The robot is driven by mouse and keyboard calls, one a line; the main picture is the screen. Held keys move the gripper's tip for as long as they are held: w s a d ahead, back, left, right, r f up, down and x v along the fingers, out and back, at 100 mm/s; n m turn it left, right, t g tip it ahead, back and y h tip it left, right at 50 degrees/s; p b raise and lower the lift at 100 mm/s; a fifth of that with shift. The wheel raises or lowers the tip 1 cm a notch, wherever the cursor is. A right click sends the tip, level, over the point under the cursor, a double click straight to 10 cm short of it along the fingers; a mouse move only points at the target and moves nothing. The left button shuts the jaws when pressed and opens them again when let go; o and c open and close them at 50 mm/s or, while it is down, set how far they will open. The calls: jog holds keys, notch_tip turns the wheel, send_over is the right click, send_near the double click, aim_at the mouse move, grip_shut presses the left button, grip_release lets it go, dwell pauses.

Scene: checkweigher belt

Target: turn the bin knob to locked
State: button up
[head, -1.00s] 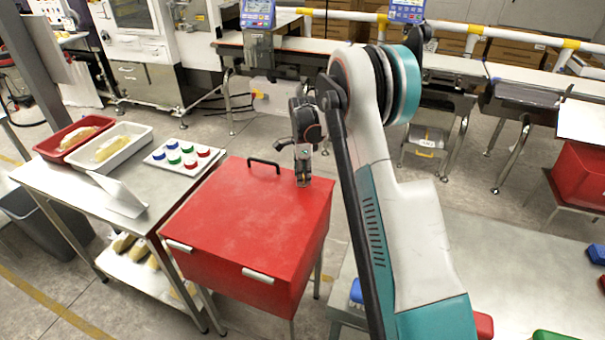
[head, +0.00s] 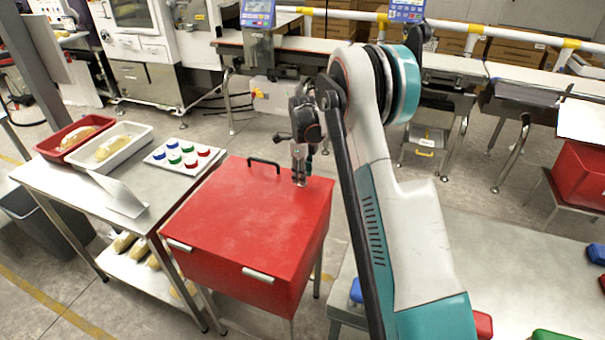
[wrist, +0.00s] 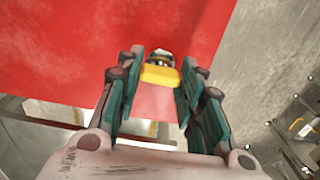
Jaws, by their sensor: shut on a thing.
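The red bin (head: 250,215) stands in the middle of the head view, its lid shut and a black handle (head: 264,162) near the lid's far edge. My gripper (head: 299,181) reaches down to the lid's far right corner, right of the handle. In the wrist view my gripper (wrist: 162,80) has its two fingers on either side of a yellow knob (wrist: 160,75), shut on it. A small dark and pale part shows just beyond the yellow piece. The knob is hidden by the fingers in the head view, and I cannot read any lock marking.
A steel table on the left holds a red tray (head: 64,141), a white tray (head: 96,158) with a loaf-like item, and a white board (head: 158,155) of coloured caps. The conveyor (head: 455,64) runs along the back. Another steel table (head: 500,262) lies at right.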

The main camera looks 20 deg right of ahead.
dwell(0.3)
jog(key=o, duration=1.1)
jog(key=shift+c, duration=0.2)
notch_tip(320, 180, up, 12)
